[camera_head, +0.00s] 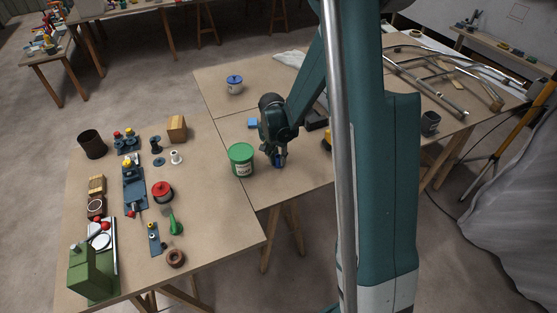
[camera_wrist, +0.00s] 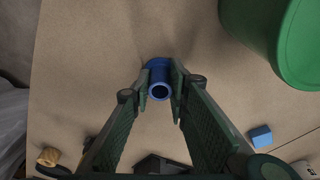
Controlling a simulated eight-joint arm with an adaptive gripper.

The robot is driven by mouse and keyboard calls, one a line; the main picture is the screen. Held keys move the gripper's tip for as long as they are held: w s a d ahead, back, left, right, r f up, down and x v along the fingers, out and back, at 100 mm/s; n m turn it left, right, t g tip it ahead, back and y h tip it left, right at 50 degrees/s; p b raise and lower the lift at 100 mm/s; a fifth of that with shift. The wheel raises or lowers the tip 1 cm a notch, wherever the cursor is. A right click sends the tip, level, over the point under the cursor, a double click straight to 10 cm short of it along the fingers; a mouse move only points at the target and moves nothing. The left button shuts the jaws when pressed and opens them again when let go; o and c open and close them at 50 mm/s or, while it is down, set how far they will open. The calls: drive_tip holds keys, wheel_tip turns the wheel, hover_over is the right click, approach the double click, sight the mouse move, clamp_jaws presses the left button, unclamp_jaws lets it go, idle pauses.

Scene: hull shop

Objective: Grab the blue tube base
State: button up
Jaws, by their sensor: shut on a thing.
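The blue tube base (camera_wrist: 158,78) sits between my gripper's fingertips in the wrist view, with its round open end facing the camera. My gripper (camera_wrist: 161,88) is shut on it, one finger pad on each side. In the head view my gripper (camera_head: 277,162) is low over the table, and a bit of the blue tube base (camera_head: 279,164) shows at its tips. The fingers hide the sides of the base. I cannot tell whether it touches the table.
A green tub (camera_head: 241,158) stands close to the left of my gripper. A small blue block (camera_head: 252,123) lies behind it. The left table (camera_head: 215,220) holds several tools and parts. Bare tabletop lies around the base.

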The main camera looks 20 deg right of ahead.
wheel_tip(320, 180, up, 10)
drive_tip(key=p, duration=0.1)
drive_tip(key=shift+p, duration=0.35)
drive_tip(key=shift+f, duration=0.1)
idle(0.7)
